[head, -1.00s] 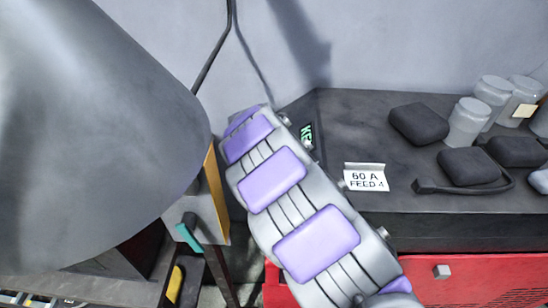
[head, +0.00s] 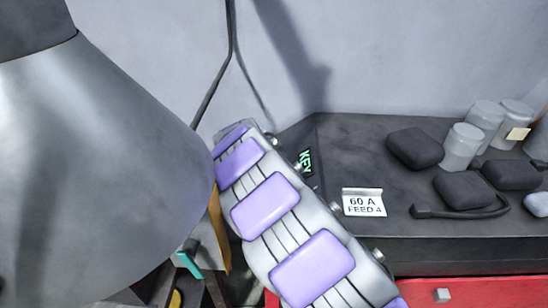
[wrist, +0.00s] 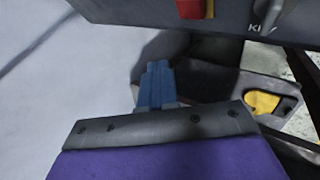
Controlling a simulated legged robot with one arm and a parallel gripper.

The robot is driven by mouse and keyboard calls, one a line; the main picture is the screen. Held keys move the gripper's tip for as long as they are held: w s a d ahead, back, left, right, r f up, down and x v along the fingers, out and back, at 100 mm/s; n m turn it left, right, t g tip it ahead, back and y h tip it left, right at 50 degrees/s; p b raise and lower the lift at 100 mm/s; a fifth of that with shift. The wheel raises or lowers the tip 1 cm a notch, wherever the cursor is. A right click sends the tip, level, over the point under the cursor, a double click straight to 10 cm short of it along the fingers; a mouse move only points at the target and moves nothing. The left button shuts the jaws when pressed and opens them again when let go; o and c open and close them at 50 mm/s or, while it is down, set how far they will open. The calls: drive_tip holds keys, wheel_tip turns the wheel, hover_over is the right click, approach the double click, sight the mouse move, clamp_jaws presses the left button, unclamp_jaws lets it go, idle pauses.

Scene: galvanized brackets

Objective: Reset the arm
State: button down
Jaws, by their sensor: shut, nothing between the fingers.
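My gripper (wrist: 157,68) shows in the wrist view as narrow blue fingers pressed together, with nothing between them. It sits beyond a dark grey plate with bolts and a purple surface. It points toward a shadowed corner by the pale wall, below a grey box (wrist: 235,22). It appears apart from that box. I cannot make out the fingers in the head view. There, a grey segmented body with purple pads (head: 312,268) crosses the middle, and a large smooth grey shape (head: 100,170) fills the left.
At right is a dark bench (head: 350,150) with black pouches (head: 414,148), several capped jars (head: 462,146) and a "60 A FEED 4" label (head: 363,202). A red drawer front (head: 490,291) is below. The grey box carries a red-and-yellow part (wrist: 195,8). A yellow piece (wrist: 262,103) lies lower right.

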drive_tip(key=s+d+r+m+g, duration=0.1)
drive_tip(key=s+d+r+m, duration=0.2)
drive_tip(key=s+d, duration=0.3)
drive_tip(key=s+d+r+m+g+h, duration=0.1)
drive_tip(key=s+d+r+m, duration=0.2)
drive_tip(key=s+d, duration=0.3)
drive_tip(key=s+d+r+m+g, duration=0.1)
drive_tip(key=s+d+m, duration=0.3)
drive_tip(key=d, duration=0.4)
drive_tip(key=shift+s+r+m+g+h, duration=0.3)
drive_tip(key=shift+s+r+m, duration=0.1)
drive_tip(key=shift+s+r, duration=0.5)
drive_tip(key=s+f+m+g+y, duration=0.2)
drive_tip(key=s+m, duration=0.6)
drive_tip(key=s, duration=2.3)
drive_tip(key=g, duration=0.2)
drive_tip(key=shift+s+d+f+g+y, duration=0.2)
drive_tip(key=shift+d+g+y, duration=0.1)
drive_tip(key=shift+d+g, duration=0.1)
drive_tip(key=c, duration=1.8)
unclamp_jaws()
